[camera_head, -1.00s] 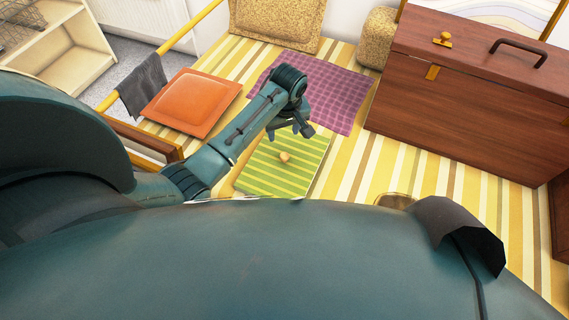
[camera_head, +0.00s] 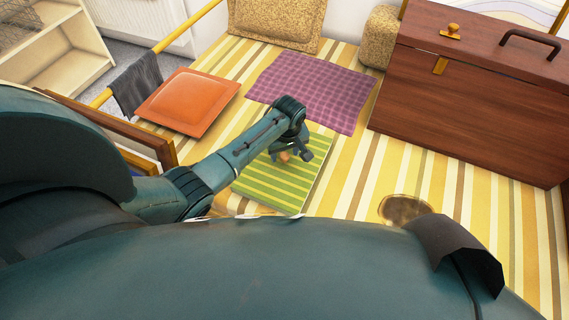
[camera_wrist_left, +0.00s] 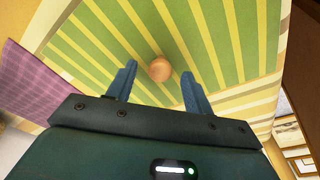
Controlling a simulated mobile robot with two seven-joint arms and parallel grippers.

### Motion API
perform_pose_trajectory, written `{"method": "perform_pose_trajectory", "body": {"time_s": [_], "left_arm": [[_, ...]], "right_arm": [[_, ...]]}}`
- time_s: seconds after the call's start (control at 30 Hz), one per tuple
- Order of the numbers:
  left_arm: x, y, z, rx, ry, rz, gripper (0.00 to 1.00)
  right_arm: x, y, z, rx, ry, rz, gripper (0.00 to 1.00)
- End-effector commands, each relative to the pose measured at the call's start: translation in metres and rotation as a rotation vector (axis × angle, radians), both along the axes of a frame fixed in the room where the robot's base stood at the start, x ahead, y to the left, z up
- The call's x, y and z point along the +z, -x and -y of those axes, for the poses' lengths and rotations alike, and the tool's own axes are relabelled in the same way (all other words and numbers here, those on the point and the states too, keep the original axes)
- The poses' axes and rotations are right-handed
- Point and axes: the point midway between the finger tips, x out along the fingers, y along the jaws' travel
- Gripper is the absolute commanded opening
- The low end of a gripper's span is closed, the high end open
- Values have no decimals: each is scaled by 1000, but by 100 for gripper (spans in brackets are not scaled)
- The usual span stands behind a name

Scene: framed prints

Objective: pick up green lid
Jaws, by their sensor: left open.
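The green lid (camera_head: 272,186) is a flat square with yellow-green stripes and a round, light-brown knob (camera_head: 284,156) at its middle. It lies on the striped surface. In the left wrist view the lid (camera_wrist_left: 215,40) fills the upper part, and its knob (camera_wrist_left: 159,69) shows between and just beyond the fingertips. My left gripper (camera_head: 291,155) is open above the lid, with its fingers (camera_wrist_left: 157,84) on either side of the knob. The arm hides part of the lid in the head view. My right gripper is not in view.
A purple checked cloth (camera_head: 318,90) lies behind the lid. An orange cushion (camera_head: 188,101) is at the left. A large brown wooden box (camera_head: 470,100) stands at the right. Striped surface is clear right of the lid.

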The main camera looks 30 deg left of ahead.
Motion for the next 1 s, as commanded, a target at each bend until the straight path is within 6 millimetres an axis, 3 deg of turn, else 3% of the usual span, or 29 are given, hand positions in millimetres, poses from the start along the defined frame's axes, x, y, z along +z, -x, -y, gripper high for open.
{"method": "perform_pose_trajectory", "body": {"time_s": [0.17,0.77,1.0], "left_arm": [[1,0,0,0,0,0,51],[1,0,0,0,-1,-1,2],[1,0,0,0,0,0,0]], "right_arm": [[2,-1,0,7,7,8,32],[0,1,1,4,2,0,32],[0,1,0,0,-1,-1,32]]}}
